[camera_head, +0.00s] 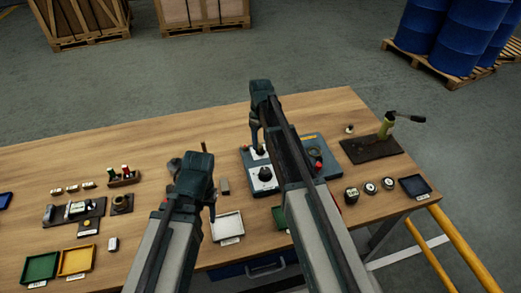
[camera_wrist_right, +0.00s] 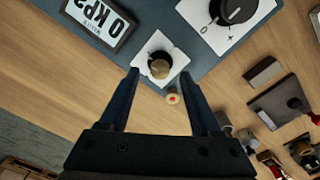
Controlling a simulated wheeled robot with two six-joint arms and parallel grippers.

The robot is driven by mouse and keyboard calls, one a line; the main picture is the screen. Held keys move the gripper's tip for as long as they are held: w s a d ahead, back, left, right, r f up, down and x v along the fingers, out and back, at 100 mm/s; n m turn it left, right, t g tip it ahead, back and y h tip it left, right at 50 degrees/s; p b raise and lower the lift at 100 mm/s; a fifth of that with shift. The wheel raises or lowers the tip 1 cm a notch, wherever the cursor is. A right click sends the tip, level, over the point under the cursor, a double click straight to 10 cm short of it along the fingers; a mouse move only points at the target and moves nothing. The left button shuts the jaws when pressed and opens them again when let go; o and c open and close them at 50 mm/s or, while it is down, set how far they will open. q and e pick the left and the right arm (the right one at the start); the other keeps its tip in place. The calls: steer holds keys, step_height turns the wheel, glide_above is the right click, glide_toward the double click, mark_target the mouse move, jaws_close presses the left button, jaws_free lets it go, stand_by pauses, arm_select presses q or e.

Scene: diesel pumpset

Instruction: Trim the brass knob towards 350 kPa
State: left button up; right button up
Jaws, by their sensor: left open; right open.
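The brass knob (camera_wrist_right: 160,69) has a dark base on a white plate on the blue-grey panel (camera_head: 247,160). In the right wrist view it appears between the tips of my open right gripper (camera_wrist_right: 159,73), with a gap on each side; I cannot tell the height. A display (camera_wrist_right: 102,20) beside the knob reads 0 kPa, upside down. In the head view, my right gripper (camera_head: 255,138) is over the panel's far left part, and its arm hides much of the panel. My left gripper (camera_head: 195,172) is open over the table, left of the panel.
A black dial (camera_head: 265,174) on a white plate and a red button (camera_head: 317,153) are on the panel. A white tray (camera_head: 228,226) lies in front. A dark plate (camera_head: 371,150) with a green lever stand is at right. Small parts and trays fill the table's left.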

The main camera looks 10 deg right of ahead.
steer(key=shift+f+b, duration=0.5)
steer(key=shift+f, duration=0.45)
steer(key=shift+c, duration=0.2)
jaws_close()
